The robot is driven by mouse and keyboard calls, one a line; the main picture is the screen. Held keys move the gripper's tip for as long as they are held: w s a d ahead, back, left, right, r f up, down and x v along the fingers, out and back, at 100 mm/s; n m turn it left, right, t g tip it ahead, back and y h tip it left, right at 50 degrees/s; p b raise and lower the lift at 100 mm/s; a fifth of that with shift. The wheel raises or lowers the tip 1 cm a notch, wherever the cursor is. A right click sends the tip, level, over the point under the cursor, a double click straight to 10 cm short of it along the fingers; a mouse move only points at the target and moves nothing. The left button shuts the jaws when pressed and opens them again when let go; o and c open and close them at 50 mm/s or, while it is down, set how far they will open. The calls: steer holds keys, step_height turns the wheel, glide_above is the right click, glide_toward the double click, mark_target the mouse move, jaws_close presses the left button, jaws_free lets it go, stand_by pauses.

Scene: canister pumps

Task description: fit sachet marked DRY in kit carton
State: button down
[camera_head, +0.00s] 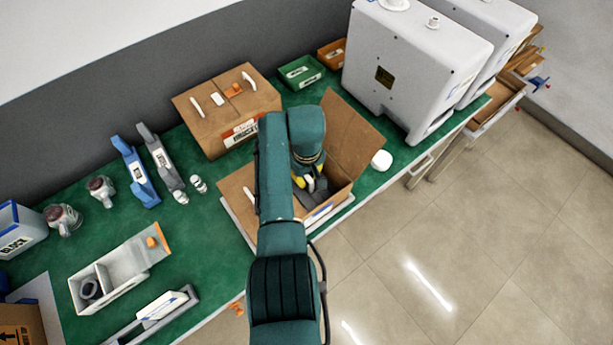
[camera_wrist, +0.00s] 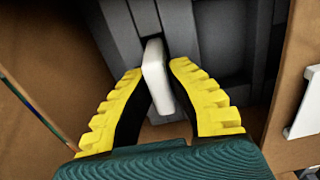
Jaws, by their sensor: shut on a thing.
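The open carton, taken as the kit carton (camera_head: 352,135), stands near the table's front edge with its flaps spread; my arm covers much of it. My gripper (camera_head: 311,184) reaches down inside it. In the wrist view my gripper (camera_wrist: 160,80) has its yellow, ridged fingers closed on a small white flat piece, taken as the sachet (camera_wrist: 154,62). The piece stands on edge between the fingertips, close to a dark grey insert (camera_wrist: 226,38) in the carton. I see no DRY marking on it. I cannot tell whether it touches the insert.
A closed carton (camera_head: 228,110) stands behind the open one. A green bin (camera_head: 301,72) and large white housings (camera_head: 410,65) are at the back right. A small white round thing (camera_head: 381,160) lies right of the carton. Tools and trays crowd the left; green mat shows between them.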

steer(key=shift+f, duration=0.2)
steer(key=c, duration=0.6)
jaws_free()
step_height(320, 180, up, 9)
steer(key=p, duration=0.8)
steer(key=shift+r, duration=0.1)
stand_by(0.4)
